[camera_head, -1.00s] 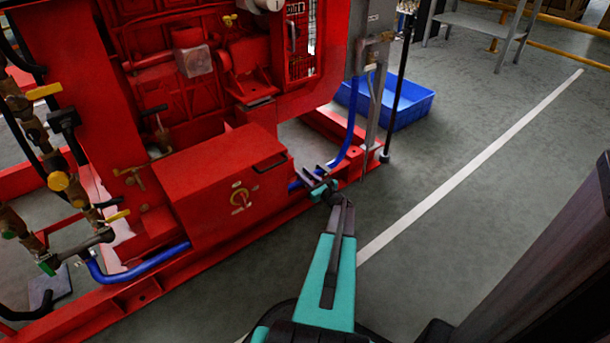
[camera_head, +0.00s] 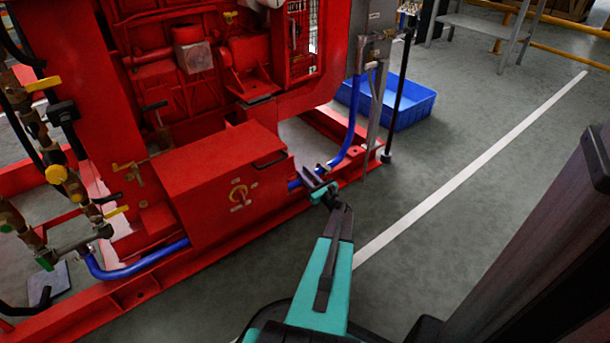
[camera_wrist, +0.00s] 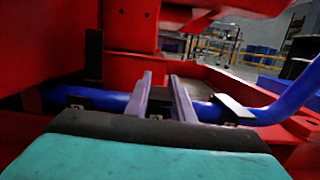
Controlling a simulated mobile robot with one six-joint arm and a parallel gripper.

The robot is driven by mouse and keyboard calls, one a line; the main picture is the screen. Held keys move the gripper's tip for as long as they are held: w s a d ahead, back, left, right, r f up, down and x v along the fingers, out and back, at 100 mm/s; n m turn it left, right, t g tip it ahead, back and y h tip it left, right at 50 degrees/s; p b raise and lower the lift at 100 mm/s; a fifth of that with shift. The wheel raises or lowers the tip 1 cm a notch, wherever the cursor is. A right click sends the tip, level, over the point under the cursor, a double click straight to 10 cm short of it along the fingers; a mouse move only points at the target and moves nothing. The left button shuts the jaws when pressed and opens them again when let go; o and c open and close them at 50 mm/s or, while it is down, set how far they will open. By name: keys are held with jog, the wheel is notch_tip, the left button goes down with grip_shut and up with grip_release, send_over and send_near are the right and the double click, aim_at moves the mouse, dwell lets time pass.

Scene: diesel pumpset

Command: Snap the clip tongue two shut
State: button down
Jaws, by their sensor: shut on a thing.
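A blue hose (camera_head: 355,128) runs along the red skid and curves up at the right. It crosses the wrist view (camera_wrist: 270,112) from left to right, with dark clips on it. One clip with a pale flat tongue (camera_wrist: 232,108) sits to the right of my gripper. My gripper (camera_head: 316,183) is at the hose beside the red box. In the wrist view its two grey fingers (camera_wrist: 163,92) straddle a short stretch of hose, shut on a dark clip part that is mostly hidden. I cannot tell whether the tongue is latched.
The red box (camera_head: 225,175) with a yellow emblem stands left of my gripper. A grey post (camera_head: 378,100) and a black rod (camera_head: 398,85) rise to the right. A blue bin (camera_head: 410,108) lies behind them. The floor on the right, with its white line (camera_head: 470,175), is clear.

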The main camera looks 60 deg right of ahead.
jog(key=c, duration=1.5)
grip_release()
jog(key=shift+w, duration=0.1)
jog(key=shift+s+a, duration=0.2)
jog(key=shift+s, duration=0.3)
jog(key=p+v, duration=0.4)
jog(key=v, duration=0.8)
jog(key=shift+s+a+f, duration=0.1)
jog(key=shift+s, duration=0.25)
jog(key=shift+p, duration=0.3)
